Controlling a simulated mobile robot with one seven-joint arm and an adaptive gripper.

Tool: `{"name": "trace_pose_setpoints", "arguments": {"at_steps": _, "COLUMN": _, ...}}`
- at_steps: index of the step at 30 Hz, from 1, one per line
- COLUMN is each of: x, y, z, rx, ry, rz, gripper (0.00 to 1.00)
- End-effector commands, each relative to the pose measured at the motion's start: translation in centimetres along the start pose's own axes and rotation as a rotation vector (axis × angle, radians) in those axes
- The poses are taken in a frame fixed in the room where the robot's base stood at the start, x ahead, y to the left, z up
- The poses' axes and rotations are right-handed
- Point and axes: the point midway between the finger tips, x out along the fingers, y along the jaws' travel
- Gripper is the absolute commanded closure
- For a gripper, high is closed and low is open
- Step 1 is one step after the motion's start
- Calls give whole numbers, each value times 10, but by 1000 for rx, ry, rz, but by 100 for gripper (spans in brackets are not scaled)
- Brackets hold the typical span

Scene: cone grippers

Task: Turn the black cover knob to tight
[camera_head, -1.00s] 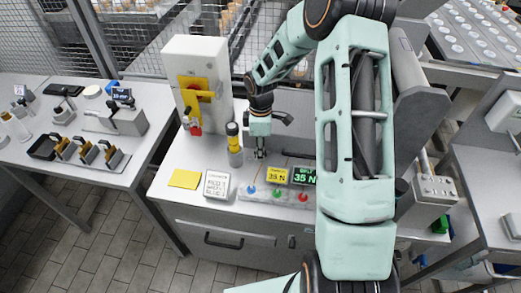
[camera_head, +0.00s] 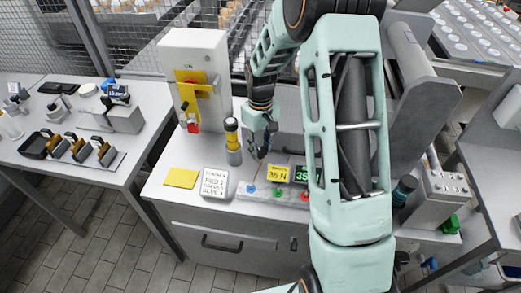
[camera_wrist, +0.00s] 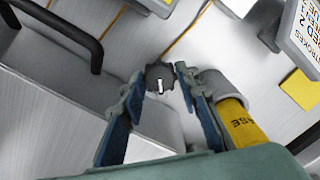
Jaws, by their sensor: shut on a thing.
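The black cover knob (camera_wrist: 160,78) is a small dark ridged disc with a white mark, set on a pale grey surface in the wrist view. My gripper (camera_wrist: 163,74) has one blue-padded finger on each side of it and is shut on it. In the head view my gripper (camera_head: 262,153) points down at the bench beside the yellow-and-grey cylinder, and the knob is hidden there or too small to make out. No tight label can be read in either view.
The yellow-banded cylinder (camera_head: 233,141) stands close by my gripper and shows beside the right finger in the wrist view (camera_wrist: 238,115).

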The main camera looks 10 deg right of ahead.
Motion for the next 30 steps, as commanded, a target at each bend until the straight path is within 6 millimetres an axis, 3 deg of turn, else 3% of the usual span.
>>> {"name": "trace_pose_setpoints", "arguments": {"at_steps": 15, "x": 0, "y": 0, "z": -1, "rx": 454, "ry": 2, "rz": 1, "gripper": 95}}
{"name": "trace_pose_setpoints", "arguments": {"at_steps": 30, "x": 0, "y": 0, "z": 0, "rx": 656, "ry": 0, "rz": 0, "gripper": 95}}
